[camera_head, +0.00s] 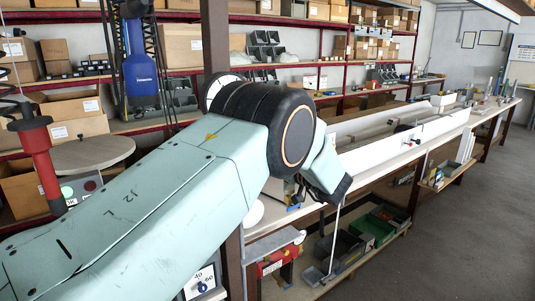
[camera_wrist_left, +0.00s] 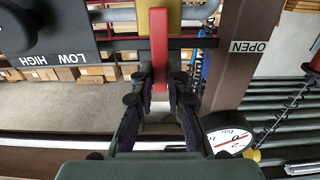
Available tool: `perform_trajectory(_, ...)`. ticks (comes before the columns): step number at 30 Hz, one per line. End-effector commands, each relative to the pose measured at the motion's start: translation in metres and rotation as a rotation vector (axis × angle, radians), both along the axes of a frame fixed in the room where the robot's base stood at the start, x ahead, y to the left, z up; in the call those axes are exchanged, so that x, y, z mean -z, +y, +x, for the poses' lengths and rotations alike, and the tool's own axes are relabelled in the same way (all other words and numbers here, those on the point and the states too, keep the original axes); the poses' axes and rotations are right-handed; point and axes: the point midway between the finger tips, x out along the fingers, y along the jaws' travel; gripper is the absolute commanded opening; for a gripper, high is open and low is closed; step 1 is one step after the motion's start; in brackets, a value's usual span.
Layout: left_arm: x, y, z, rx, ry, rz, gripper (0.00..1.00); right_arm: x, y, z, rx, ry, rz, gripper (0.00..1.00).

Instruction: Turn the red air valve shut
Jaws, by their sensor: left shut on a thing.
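The red valve handle (camera_wrist_left: 159,48) hangs down as a long bar at the top middle of the left wrist view, below a yellow part (camera_wrist_left: 158,18). My left gripper (camera_wrist_left: 158,86) has its two dark fingers on either side of the handle's lower end and is shut on it. In the head view my left arm reaches in from the left, and its links hide the fingers and the valve. My right gripper is in neither view.
A brown post with an "OPEN" label (camera_wrist_left: 248,47) stands right of the handle, and a round pressure gauge (camera_wrist_left: 229,138) is below it. A dark "LOW HIGH" panel (camera_wrist_left: 50,45) is at left. A long workbench (camera_head: 440,125) runs back right, beside clear floor.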

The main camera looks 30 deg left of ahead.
Motion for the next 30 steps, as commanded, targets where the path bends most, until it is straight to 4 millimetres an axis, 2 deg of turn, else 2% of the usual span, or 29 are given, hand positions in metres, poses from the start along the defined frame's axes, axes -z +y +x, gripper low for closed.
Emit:
perform_trajectory(14, -0.0016, -0.0005, 0.0009, 0.001, 0.014, 0.011, 0.0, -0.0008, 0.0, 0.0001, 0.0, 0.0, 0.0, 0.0)
perform_trajectory(15, -0.0017, -0.0005, 0.0008, 0.001, 0.014, 0.011, 0.14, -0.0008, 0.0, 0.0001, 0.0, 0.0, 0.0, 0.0)
perform_trajectory(23, -0.0011, -0.0007, -0.001, 0.001, 0.013, 0.008, 0.37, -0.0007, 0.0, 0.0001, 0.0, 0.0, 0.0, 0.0)
perform_trajectory(30, -0.0007, -0.0007, -0.0012, 0.001, 0.012, 0.007, 0.38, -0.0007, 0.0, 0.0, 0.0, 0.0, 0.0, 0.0)
